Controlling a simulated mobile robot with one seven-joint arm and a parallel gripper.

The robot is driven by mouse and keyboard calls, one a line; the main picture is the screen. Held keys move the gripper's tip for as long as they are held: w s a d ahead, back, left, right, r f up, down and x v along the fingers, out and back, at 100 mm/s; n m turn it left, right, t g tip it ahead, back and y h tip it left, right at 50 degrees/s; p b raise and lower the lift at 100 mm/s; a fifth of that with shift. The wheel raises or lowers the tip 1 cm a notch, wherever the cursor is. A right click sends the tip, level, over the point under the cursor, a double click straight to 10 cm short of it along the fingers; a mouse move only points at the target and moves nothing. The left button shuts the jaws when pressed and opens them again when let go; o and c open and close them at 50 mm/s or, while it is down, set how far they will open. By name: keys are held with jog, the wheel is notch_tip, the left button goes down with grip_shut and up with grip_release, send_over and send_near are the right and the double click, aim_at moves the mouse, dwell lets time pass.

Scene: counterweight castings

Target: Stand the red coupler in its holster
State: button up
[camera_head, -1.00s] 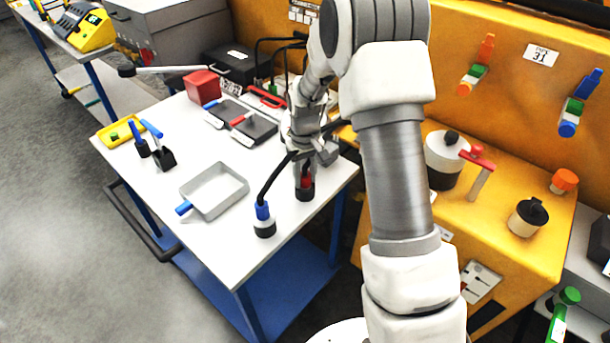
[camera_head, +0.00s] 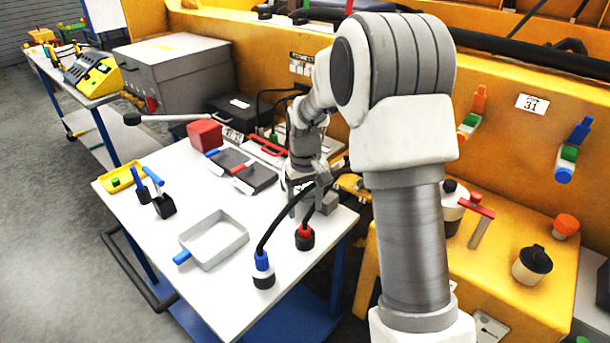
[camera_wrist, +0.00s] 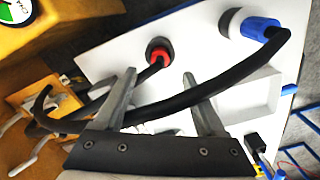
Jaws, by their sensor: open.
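The red coupler (camera_head: 304,231) stands upright in a round black holster (camera_head: 305,242) near the right front edge of the white table. Its red collar shows above the black rim, and a black cable leaves its top. In the wrist view the red coupler (camera_wrist: 160,54) sits inside its dark ring, beyond the fingertips. My gripper (camera_head: 303,213) is open and empty, above and slightly behind the coupler; its spread fingers show in the wrist view (camera_wrist: 160,76). The blue coupler (camera_head: 262,263) stands in another holster to the left; it also shows in the wrist view (camera_wrist: 260,27).
The blue coupler's thick cable (camera_wrist: 230,78) crosses the wrist view close to my fingers. A grey tray (camera_head: 214,240), black tools (camera_head: 164,204), a red block (camera_head: 205,134) and dark cases (camera_head: 254,178) lie on the table (camera_head: 150,240). A yellow machine (camera_head: 515,220) stands right.

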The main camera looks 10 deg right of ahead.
notch_tip(320, 180, up, 10)
dwell(0.3)
